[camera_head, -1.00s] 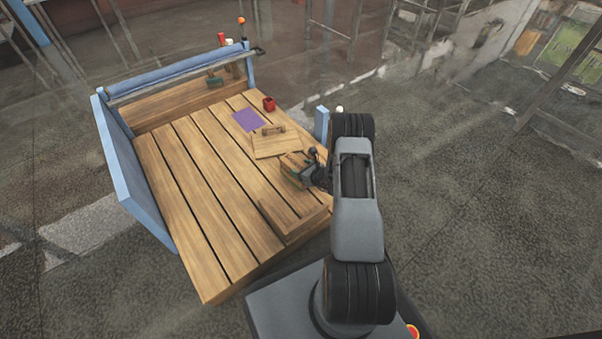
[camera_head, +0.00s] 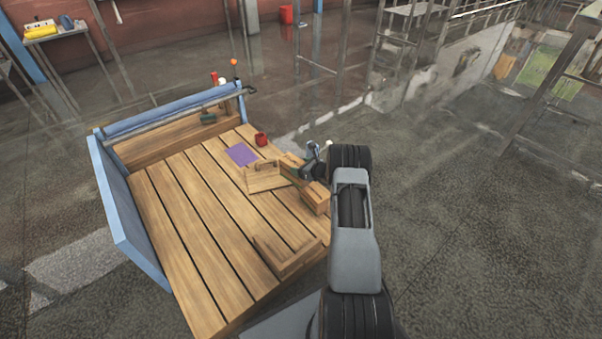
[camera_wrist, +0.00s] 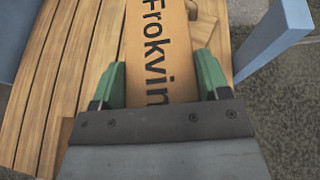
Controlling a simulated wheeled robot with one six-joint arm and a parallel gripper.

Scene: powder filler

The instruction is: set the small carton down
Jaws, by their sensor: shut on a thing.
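The small carton is a long brown box with dark lettering reading "Frokvin" in the wrist view (camera_wrist: 155,45). In the head view the carton (camera_head: 315,198) is over the right edge of the slatted wooden table (camera_head: 185,215). My gripper (camera_wrist: 163,82) has its two green fingers shut on the carton's sides. In the head view my gripper (camera_head: 300,172) is partly hidden by its own wrist. The wrist view shows table slats beneath and left of the carton. I cannot tell whether the carton touches the table.
A wooden piece with a handle (camera_head: 265,179), a purple sheet (camera_head: 242,154) and a red mug (camera_head: 261,139) are nearby. A wooden ledge (camera_head: 292,262) lies at the front right. Blue panels (camera_head: 128,220) border the left and back. The middle-left slats are clear.

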